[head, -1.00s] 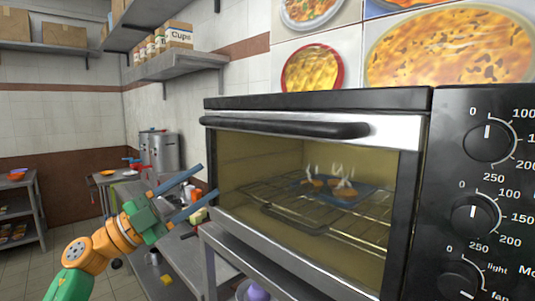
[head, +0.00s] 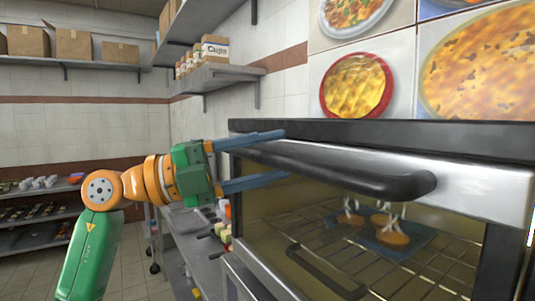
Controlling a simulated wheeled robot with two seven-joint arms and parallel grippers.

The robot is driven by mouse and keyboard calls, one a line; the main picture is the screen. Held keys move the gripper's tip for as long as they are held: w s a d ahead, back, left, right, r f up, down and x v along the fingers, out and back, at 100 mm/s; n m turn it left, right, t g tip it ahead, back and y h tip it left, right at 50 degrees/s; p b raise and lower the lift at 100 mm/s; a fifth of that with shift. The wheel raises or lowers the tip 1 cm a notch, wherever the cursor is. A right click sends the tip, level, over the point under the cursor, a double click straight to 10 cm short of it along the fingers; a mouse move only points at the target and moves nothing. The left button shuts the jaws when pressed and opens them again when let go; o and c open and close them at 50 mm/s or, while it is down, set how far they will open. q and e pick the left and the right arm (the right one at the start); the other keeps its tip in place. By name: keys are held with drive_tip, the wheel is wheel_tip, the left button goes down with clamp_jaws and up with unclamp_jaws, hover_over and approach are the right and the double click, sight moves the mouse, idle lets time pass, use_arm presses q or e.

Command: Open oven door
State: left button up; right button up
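The oven (head: 378,125) fills the right side of the head view. Its glass door looks closed, with a thick black bar handle (head: 385,178) across the top. My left gripper (head: 287,155) is open, with its two blue fingers spread, one above and one below the left part of the handle. I cannot tell whether the fingers touch the handle. Behind the glass, a blue tray (head: 408,248) with steaming food (head: 390,230) rests on a wire rack. My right gripper is not in view.
A metal counter (head: 190,222) with small items runs left of the oven. A shelf with boxes (head: 213,75) hangs on the wall above, and another shelf (head: 45,62) crosses the back wall. Shelving with food (head: 40,210) stands at the far left. The floor between is open.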

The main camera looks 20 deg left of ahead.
use_arm(q)
drive_tip(key=shift+s+a, duration=0.1)
drive_tip(key=shift+s, duration=0.15)
clamp_jaws()
idle(1.0)
